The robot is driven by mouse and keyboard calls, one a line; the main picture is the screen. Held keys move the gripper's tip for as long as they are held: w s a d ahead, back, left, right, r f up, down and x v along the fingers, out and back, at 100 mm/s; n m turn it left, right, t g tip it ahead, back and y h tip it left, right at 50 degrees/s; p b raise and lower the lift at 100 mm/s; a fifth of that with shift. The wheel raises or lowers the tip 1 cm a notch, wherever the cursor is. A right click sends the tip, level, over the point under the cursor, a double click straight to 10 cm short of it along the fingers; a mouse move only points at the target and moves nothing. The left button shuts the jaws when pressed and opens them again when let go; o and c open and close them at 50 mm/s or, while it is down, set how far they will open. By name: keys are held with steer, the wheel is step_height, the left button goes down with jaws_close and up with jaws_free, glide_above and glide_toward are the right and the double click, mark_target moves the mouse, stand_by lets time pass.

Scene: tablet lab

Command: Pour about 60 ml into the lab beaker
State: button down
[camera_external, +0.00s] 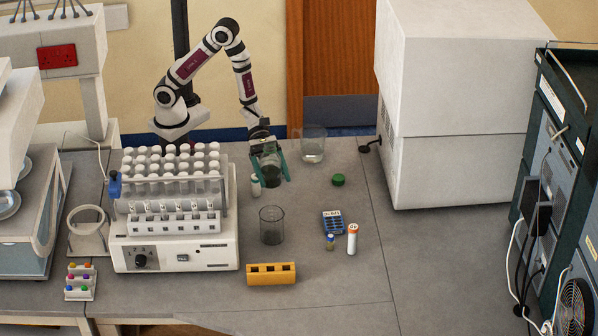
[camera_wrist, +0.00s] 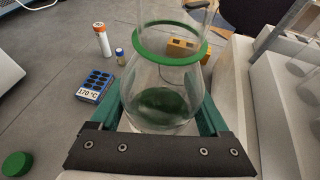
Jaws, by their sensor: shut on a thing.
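My gripper (camera_external: 270,180), with green fingers, hangs above the bench, behind the empty-looking clear glass beaker (camera_external: 272,232). In the wrist view my gripper (camera_wrist: 160,120) is shut on a clear glass bottle (camera_wrist: 150,75) with a green ring round its neck. A dark greenish patch shows low inside the bottle; I cannot tell how much liquid it holds. The bottle is hard to make out in the external view, and I cannot tell its tilt. A second clear glass vessel (camera_external: 313,150) stands behind and right of my gripper, with a little clear content at its bottom.
A tube rack on a white device (camera_external: 180,255) stands left of the beaker. A large white box (camera_external: 460,150) bounds the right.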

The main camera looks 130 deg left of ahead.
steer(key=w+f+m+g+h, duration=0.5)
steer(key=w+m+g+h, duration=0.1)
steer(key=m+g, duration=0.2)
steer(key=shift+a+m, duration=0.4)
steer(key=shift+w, duration=0.1)
